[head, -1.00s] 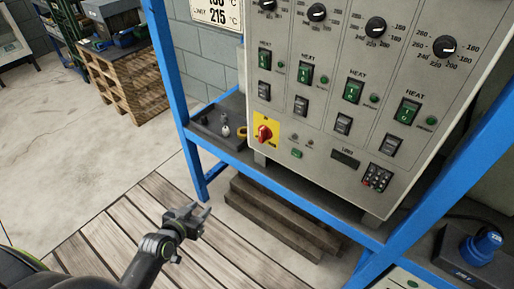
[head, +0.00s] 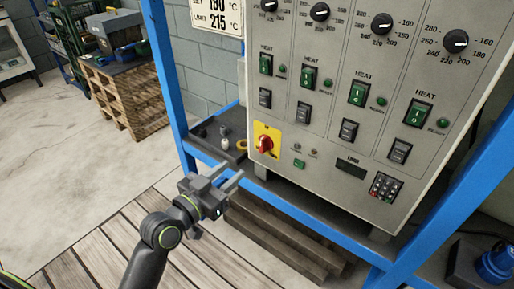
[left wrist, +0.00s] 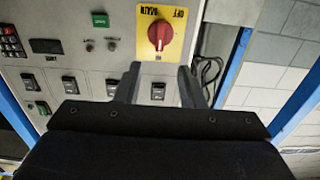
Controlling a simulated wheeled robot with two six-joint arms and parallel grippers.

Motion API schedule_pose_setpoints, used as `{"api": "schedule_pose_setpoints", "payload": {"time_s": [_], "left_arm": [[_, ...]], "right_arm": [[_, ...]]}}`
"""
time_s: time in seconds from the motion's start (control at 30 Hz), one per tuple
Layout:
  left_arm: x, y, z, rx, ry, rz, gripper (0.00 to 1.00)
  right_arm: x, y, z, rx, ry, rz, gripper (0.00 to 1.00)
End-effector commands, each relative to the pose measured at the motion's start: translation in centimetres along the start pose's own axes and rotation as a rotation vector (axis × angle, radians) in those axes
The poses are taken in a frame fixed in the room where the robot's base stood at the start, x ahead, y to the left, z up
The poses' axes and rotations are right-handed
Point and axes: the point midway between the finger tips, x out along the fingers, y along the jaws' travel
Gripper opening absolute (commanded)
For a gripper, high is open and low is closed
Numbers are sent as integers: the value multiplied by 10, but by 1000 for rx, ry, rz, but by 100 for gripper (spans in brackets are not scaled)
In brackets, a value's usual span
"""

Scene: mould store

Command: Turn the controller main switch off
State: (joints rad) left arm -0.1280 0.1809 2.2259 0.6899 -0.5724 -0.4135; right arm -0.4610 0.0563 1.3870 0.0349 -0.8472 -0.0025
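The controller (head: 330,120) is a grey panel on a blue frame, with dials and green heat switches. Its main switch (head: 264,145) is a red rotary knob on a yellow plate at the panel's lower left. In the left wrist view the knob (left wrist: 160,34) shows upside down, with "OFF" and "MAIN" lettering on the plate. My left gripper (head: 231,185) is open and empty, below and left of the knob and apart from it. In the left wrist view its two fingers (left wrist: 158,85) point toward the knob with a gap between them. My right gripper is not in view.
A blue frame post (head: 168,75) stands left of the panel. A shelf (head: 212,135) beside the knob holds small items, including a yellow ring (head: 241,145). A keypad (head: 384,187) sits lower right on the panel. Wooden beams (head: 275,240) lie below.

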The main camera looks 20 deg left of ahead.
Motion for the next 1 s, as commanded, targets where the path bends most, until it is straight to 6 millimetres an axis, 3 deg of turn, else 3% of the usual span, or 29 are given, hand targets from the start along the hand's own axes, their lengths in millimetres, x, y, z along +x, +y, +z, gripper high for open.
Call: {"api": "schedule_pose_setpoints", "payload": {"time_s": [0.3, 0.5, 0.7, 1.0], "left_arm": [[67, 0, -1, -2, 2, 1, 35], [98, 0, 0, -1, 1, 0, 35], [113, 0, 0, -1, -1, 0, 35], [115, 0, 0, 0, 0, -1, 35]], "right_arm": [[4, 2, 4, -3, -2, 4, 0], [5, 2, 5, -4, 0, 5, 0], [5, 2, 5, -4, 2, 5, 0], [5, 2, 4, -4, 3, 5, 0]]}}
